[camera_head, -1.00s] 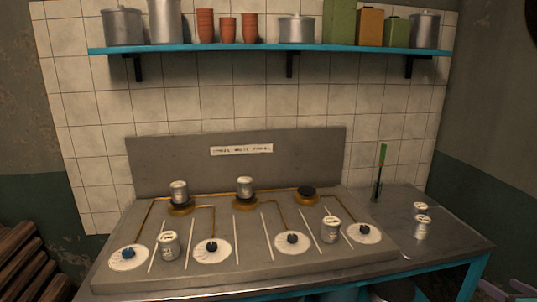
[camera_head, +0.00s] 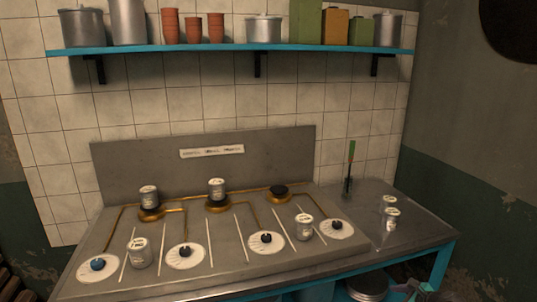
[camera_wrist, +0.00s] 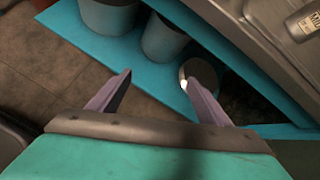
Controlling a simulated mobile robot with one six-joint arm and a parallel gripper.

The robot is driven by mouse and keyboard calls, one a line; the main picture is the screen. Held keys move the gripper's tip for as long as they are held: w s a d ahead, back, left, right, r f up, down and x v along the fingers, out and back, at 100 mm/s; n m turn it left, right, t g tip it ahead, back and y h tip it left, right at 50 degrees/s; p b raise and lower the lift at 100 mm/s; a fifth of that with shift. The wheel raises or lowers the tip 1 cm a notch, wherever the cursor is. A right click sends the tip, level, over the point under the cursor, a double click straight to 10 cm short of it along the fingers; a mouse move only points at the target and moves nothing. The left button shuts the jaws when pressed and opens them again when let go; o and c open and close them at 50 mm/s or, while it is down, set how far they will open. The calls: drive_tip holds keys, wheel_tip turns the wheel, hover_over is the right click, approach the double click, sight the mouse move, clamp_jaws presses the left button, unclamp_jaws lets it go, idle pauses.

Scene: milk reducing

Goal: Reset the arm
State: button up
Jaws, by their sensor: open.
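My gripper (camera_wrist: 155,86) is open and empty in the wrist view. Its two fingers stand wide apart beside the stove table, over a blue lower shelf (camera_wrist: 95,52) with grey pots (camera_wrist: 166,38). Part of a teal and grey shape, perhaps my arm, shows at the lower right of the head view; the fingers cannot be made out there.
The stove (camera_head: 225,245) has burners and white dials. Small metal cans stand on two burners (camera_head: 149,196) (camera_head: 217,189), between dials (camera_head: 139,252) (camera_head: 303,226), and on the right worktop (camera_head: 391,219). A blue wall shelf (camera_head: 230,50) holds pots. Floor (camera_wrist: 45,80) shows at left.

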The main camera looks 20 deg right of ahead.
drive_tip(key=s+a+f+n+g+y, duration=0.15)
drive_tip(key=a+f+n+g, duration=0.25)
drive_tip(key=a+f+n, duration=0.8)
drive_tip(key=s+a+f+n+g+y, duration=0.15)
drive_tip(key=a+f+g, duration=0.25)
drive_tip(key=a+f, duration=0.9)
drive_tip(key=s+a+f+n+g+h, duration=0.2)
drive_tip(key=s+a+f+n+g, duration=0.1)
drive_tip(key=s+a+n, duration=0.5)
drive_tip(key=s+a+f+n+g+h, duration=0.2)
drive_tip(key=s+a+f+n+g, duration=0.2)
drive_tip(key=s+a+n, duration=0.5)
drive_tip(key=shift+s+a+f, duration=0.15)
drive_tip(key=shift+s+a, duration=0.05)
drive_tip(key=shift+s, duration=1.05)
